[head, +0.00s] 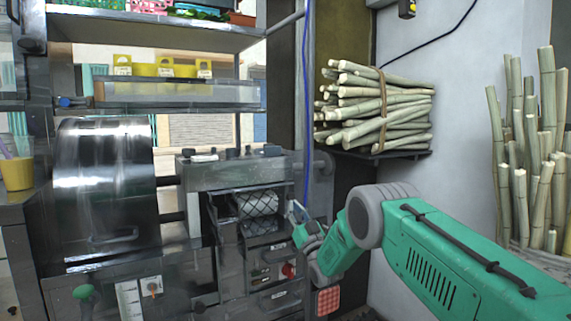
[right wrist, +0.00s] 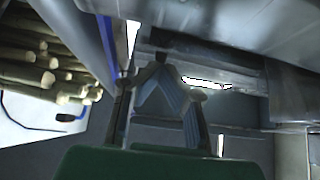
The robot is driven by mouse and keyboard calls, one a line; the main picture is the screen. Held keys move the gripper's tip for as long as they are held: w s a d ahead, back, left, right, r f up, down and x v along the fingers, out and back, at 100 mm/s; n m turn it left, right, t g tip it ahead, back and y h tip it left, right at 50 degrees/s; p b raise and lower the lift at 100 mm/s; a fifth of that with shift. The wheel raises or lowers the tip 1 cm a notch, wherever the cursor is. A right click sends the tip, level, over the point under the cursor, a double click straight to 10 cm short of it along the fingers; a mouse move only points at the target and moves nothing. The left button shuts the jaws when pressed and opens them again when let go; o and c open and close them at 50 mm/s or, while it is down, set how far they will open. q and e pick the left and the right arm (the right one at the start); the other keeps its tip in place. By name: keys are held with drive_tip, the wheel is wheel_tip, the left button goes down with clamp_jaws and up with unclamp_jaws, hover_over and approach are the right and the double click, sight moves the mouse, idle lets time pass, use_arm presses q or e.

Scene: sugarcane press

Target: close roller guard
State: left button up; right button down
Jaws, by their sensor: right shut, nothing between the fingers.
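The roller guard (head: 262,196) appears as a dark mesh panel on the front of the press (head: 225,172), in the middle of the head view. A pale ridged roller (head: 257,205) shows at it. I cannot tell exactly how far the guard stands open. My right gripper (head: 296,210) is just right of the guard, its fingers pointing up and left. In the right wrist view my right gripper (right wrist: 168,72) is shut and empty, below a large blurred grey metal surface (right wrist: 240,25). Any contact with the guard is unclear. My left gripper is not in view.
A shiny metal drum cover (head: 105,180) stands left of the roller opening. Bundled cane (head: 375,108) rests on a wall shelf at the right, and loose cane (head: 535,160) stands in a basket. A blue cable (head: 306,90) hangs just above my right gripper. A red-lit panel (head: 328,300) sits below.

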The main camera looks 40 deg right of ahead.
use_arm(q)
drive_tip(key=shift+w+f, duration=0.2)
use_arm(e)
drive_tip(key=shift+w+f, duration=0.25)
idle(0.4)
